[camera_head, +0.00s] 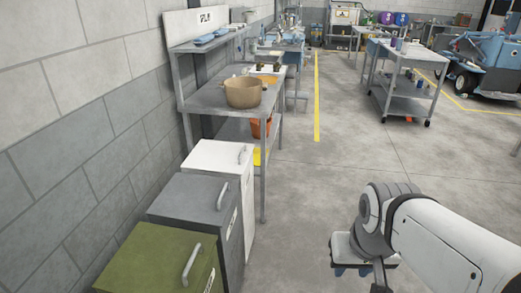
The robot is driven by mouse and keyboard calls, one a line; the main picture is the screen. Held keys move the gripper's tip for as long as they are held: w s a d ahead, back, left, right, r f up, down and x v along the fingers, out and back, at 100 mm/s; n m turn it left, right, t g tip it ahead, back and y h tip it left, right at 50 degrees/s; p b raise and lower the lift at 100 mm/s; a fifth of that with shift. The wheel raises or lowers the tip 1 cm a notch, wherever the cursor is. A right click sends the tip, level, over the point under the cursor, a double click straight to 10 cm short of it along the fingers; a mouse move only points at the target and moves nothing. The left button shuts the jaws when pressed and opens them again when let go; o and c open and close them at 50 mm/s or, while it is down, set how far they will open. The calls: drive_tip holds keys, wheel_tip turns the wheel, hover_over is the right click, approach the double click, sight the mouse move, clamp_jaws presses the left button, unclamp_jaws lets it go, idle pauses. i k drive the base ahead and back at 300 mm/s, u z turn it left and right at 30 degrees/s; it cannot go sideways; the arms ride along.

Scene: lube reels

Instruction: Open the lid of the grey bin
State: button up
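The grey bin (192,200) stands against the block wall at lower left, between a green bin and a white bin. Its flat lid looks closed, with a light metal handle (222,195) near the right edge of the top. A label shows on its right-hand side. My gripper (352,269) is at the lower right, well to the right of the bin and apart from it, over the floor. Small blue parts show at its lower end. Whether its fingers are open or shut is not clear, and I see nothing held in it.
The green bin (150,258) is nearest, and the white bin (212,156) is behind the grey one. A metal bench (205,97) with a tan pot (243,92) stands beyond. A wheeled cart (408,102) is at upper right. The concrete floor (300,190) right of the bins is clear.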

sight(191, 198)
drive_tip(key=z, duration=0.25)
drive_tip(key=i, duration=1.4)
drive_tip(key=u, duration=0.6)
drive_tip(key=k, duration=0.75)
drive_tip(key=u, duration=0.25)
drive_tip(key=i, duration=0.8)
drive_tip(key=z, duration=0.05)
